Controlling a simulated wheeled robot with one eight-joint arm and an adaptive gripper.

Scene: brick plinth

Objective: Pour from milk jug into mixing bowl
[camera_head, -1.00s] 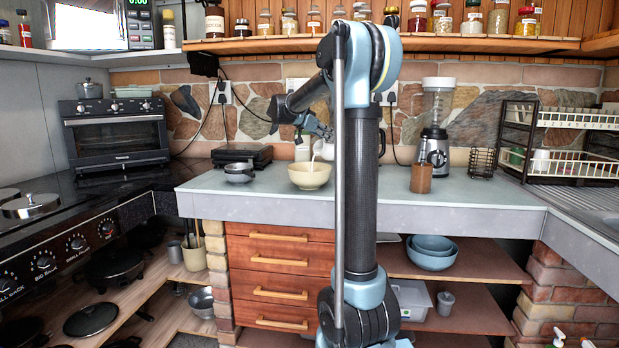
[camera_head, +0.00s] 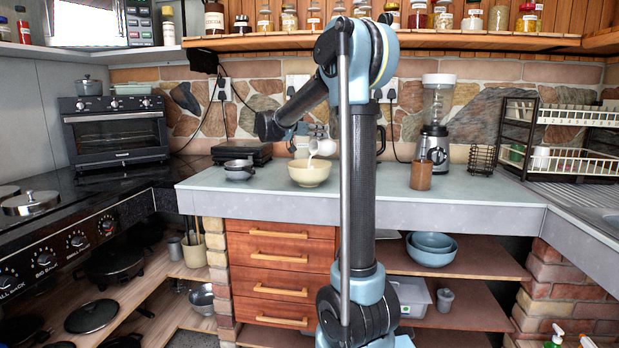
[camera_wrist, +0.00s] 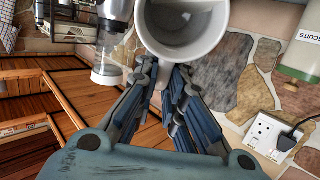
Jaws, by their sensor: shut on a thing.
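The milk jug (camera_head: 322,147) is white and hangs tilted above the mixing bowl (camera_head: 310,175) in the head view. A thin white stream (camera_head: 309,161) runs from its lip down into the bowl. The bowl is cream-coloured and sits upright on the counter. My gripper (camera_head: 306,134) is shut on the jug, above the bowl. In the wrist view the jug (camera_wrist: 186,42) is at the top with its open mouth and grey inside showing, and my gripper's fingers (camera_wrist: 166,80) are at its near side. The bowl's inside is mostly hidden.
A small grey pot (camera_head: 238,171) and a black appliance (camera_head: 243,151) are left of the bowl. A brown jar (camera_head: 421,176) and a blender (camera_head: 434,135) stand to the right. A biscuit canister (camera_wrist: 304,45) shows in the wrist view.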

